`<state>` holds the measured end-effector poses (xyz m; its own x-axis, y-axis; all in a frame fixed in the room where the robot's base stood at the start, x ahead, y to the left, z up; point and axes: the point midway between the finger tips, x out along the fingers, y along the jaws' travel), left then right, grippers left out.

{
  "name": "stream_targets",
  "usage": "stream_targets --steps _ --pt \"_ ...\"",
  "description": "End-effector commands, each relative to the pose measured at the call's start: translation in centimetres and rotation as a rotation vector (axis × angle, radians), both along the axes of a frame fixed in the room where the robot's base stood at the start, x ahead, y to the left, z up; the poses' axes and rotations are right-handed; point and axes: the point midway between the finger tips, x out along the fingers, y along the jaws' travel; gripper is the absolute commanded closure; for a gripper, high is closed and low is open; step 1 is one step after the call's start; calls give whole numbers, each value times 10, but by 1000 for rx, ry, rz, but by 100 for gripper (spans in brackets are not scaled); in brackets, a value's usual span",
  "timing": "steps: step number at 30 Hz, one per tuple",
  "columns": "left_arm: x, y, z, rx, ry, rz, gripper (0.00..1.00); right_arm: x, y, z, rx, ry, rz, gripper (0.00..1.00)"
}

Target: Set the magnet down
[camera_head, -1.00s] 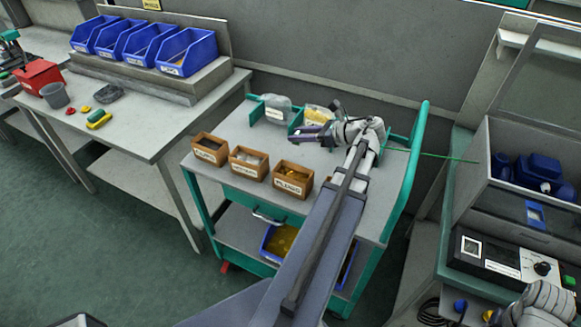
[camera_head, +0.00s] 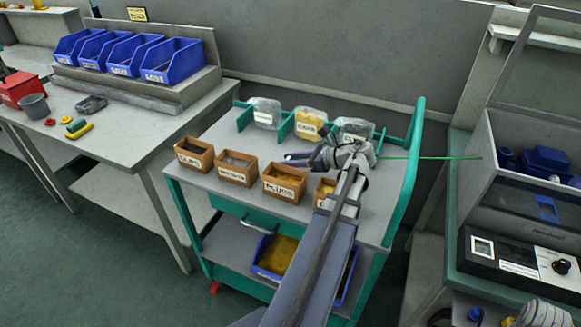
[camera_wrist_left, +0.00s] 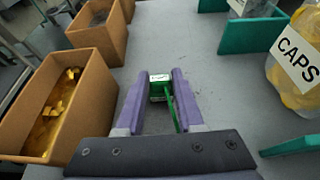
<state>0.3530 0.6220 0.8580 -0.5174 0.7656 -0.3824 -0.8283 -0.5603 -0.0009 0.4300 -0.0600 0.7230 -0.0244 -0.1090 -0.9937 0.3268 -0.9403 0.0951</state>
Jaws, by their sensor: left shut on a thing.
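My left gripper (camera_head: 292,158) is over the top of the grey and teal cart (camera_head: 222,137), between the row of brown boxes and the row of clear bags. In the wrist view, my left gripper (camera_wrist_left: 162,82) is shut on the magnet (camera_wrist_left: 159,90), a small green block with a pale top between the purple fingertips. A thin green rod runs from it back towards the palm. In the head view a thin green line, apparently the magnet's rod (camera_head: 430,158), sticks out to the right past the wrist. I cannot tell whether the magnet touches the cart top.
Labelled brown boxes (camera_head: 237,168) line the cart's near edge. Bags, one labelled CAPS (camera_head: 309,123), stand between teal dividers at the back. Bare cart top lies between. A workbench (camera_head: 130,125) with blue bins is left; a machine (camera_head: 520,255) is right.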

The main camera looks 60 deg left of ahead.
Motion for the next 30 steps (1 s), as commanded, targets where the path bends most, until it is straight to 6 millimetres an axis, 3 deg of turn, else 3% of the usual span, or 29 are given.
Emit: stream_targets --steps 12,13,18,21,30 --pt "0 0 -6 0 0 0 100 0 0 -6 0 0 0 39" --pt "0 0 -4 0 0 0 60 0 0 -4 0 0 0 39" --pt "0 0 -4 0 0 0 41 0 0 -4 0 0 0 39" --pt "0 0 -4 0 0 0 34 0 0 -4 0 0 0 39" --pt "0 0 2 0 0 0 34 0 0 2 0 0 0 39"
